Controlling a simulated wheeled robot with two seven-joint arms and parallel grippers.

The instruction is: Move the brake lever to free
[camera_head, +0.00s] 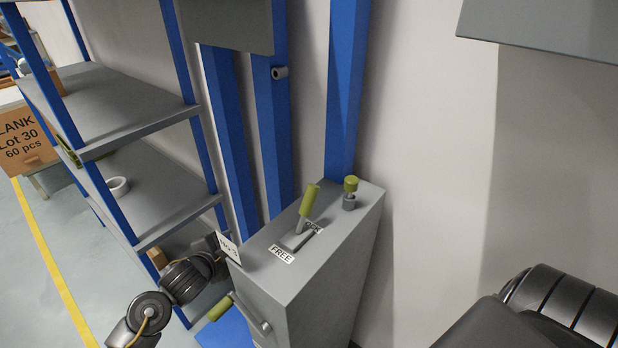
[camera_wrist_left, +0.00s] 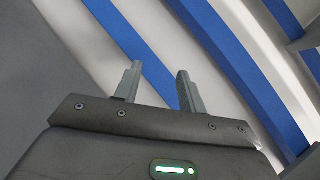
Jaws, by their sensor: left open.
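The brake lever (camera_head: 309,199) has a yellow-green grip on a grey shaft. It rises from a slot on top of a grey cabinet (camera_head: 345,232) and leans toward the back right. A FREE label (camera_head: 282,254) lies at the near end of the slot. A second label (camera_head: 315,229), partly hidden by the shaft, lies toward the far end. My left gripper is beyond the cabinet's left edge in the head view, lower than the lever and apart from it. In the wrist view my left gripper (camera_wrist_left: 158,73) is open with nothing between its fingers. My right gripper is not in view.
A green knob (camera_head: 350,185) stands behind the lever. A small white sign (camera_head: 229,247) stands at the cabinet's left corner, close to my left wrist. Grey shelves (camera_head: 110,100) with blue posts stand left.

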